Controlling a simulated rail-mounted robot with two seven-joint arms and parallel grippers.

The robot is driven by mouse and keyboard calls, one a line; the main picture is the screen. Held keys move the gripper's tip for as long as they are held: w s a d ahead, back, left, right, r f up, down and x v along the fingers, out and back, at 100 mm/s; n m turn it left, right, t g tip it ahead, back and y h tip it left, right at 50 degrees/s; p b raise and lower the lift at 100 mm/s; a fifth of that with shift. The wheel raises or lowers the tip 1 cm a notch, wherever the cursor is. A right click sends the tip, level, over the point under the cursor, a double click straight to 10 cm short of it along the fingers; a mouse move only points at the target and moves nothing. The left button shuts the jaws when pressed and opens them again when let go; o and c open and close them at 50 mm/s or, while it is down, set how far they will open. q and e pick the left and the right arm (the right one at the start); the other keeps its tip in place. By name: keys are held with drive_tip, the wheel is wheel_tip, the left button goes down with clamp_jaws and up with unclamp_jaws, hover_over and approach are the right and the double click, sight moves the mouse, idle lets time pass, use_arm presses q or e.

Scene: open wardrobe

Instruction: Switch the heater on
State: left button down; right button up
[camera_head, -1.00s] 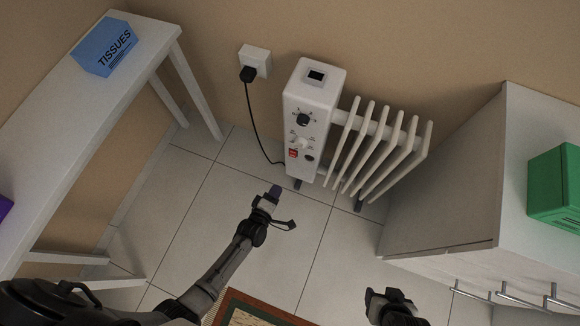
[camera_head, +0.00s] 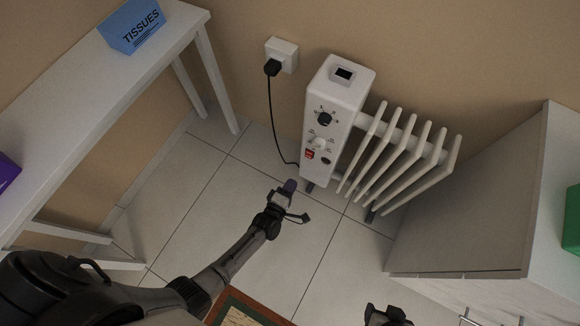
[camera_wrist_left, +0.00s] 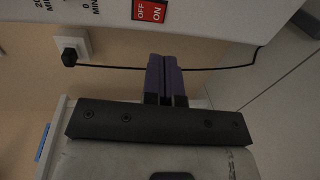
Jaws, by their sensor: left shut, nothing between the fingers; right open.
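The white heater (camera_head: 341,88) stands on the floor against the wall, with several ribs on its right side. Its front panel carries a black dial (camera_head: 325,118), a pale knob (camera_head: 319,144) and a red switch (camera_head: 310,155). In the left wrist view the red switch (camera_wrist_left: 150,11), marked OFF and ON, shows at the top edge. My left gripper (camera_head: 289,186) is shut and empty, just in front of and below the panel, apart from the switch in the head view. Its purple fingertips (camera_wrist_left: 165,78) show below the switch. My right gripper (camera_head: 388,316) is at the bottom edge, partly cut off.
The heater's black plug (camera_head: 272,68) sits in the wall socket (camera_head: 283,51), its cord hanging to the left. A white table (camera_head: 105,85) with a tissue box (camera_head: 133,26) is at left. A cabinet (camera_head: 475,200) stands right. Tiled floor is open between.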

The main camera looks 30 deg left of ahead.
sight(308, 157)
use_arm(q)
drive_tip(key=shift+w+f+b, duration=0.2)
drive_tip(key=shift+w+b, duration=0.7)
drive_tip(key=shift+w, duration=0.9)
drive_tip(key=shift+w+f+b, duration=0.25)
drive_tip(key=shift+w+b, duration=0.7)
drive_tip(key=shift+w, duration=0.9)
drive_tip(key=shift+w+f+b, duration=0.2)
drive_tip(key=shift+w+b, duration=0.7)
drive_tip(key=shift+w, duration=0.9)
